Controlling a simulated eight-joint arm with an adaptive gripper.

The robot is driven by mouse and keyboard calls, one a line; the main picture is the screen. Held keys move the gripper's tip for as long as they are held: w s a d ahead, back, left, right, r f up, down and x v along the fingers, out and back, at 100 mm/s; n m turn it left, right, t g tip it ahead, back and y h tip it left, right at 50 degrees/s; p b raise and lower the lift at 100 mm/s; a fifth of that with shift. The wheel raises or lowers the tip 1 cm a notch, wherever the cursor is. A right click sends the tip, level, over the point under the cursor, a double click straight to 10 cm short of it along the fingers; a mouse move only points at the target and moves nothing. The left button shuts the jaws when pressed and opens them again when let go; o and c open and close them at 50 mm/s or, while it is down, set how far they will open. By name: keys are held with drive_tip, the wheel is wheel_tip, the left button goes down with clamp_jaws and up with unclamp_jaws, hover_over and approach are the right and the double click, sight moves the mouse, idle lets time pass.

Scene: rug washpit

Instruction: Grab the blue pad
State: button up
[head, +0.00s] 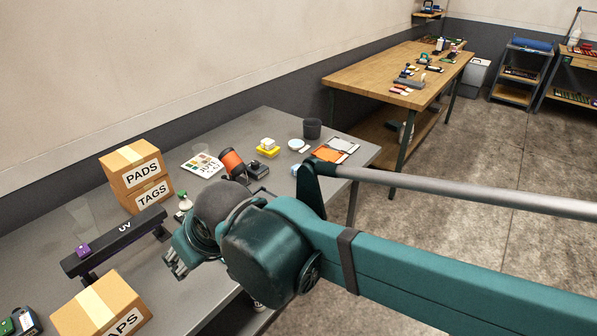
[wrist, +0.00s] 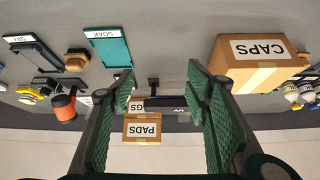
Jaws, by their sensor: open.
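No clearly blue pad stands out. A pale blue-white round piece (head: 295,144) lies on the grey table, right of a yellow block with a cream top. A small light blue piece (head: 294,169) shows just left of my arm's joint, partly hidden; I cannot tell if either is the pad. My gripper (head: 177,262) is over the table's front part, well left of both. In the wrist view its green ribbed fingers (wrist: 158,88) are spread, with nothing between them.
On the grey table (head: 262,122) are boxes marked PADS (head: 137,166), TAGS (head: 147,196) and CAPS (head: 103,308), a UV bar (head: 115,240), an orange roll (head: 232,163) and a dark cup (head: 312,128). The wrist view shows a teal SOAK tray (wrist: 108,48). A wooden bench (head: 370,75) stands beyond.

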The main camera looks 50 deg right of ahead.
drive_tip(key=w+d+r+m+g+h+p, duration=0.15)
drive_tip(key=w+d+r+m+p, duration=0.35)
drive_tip(key=w+d, duration=0.5)
drive_tip(key=m+g+y+p, duration=0.2)
drive_tip(key=m+g+p, duration=0.3)
drive_tip(key=m+p, duration=0.75)
hover_over(299, 168)
drive_tip(key=b, duration=0.1)
drive_tip(key=shift+m+h, duration=0.25)
drive_tip(key=shift+m, duration=0.5)
drive_tip(key=f, duration=0.9)
drive_tip(key=shift+w+a+f, duration=0.3)
drive_tip(key=shift+a+f, duration=0.05)
drive_tip(key=shift+f, duration=0.05)
drive_tip(key=shift+s+d+f+g, duration=0.25)
drive_tip(key=shift+d+f, duration=0.15)
drive_tip(key=shift+d, duration=0.1)
drive_tip(key=shift+f, duration=1.3)
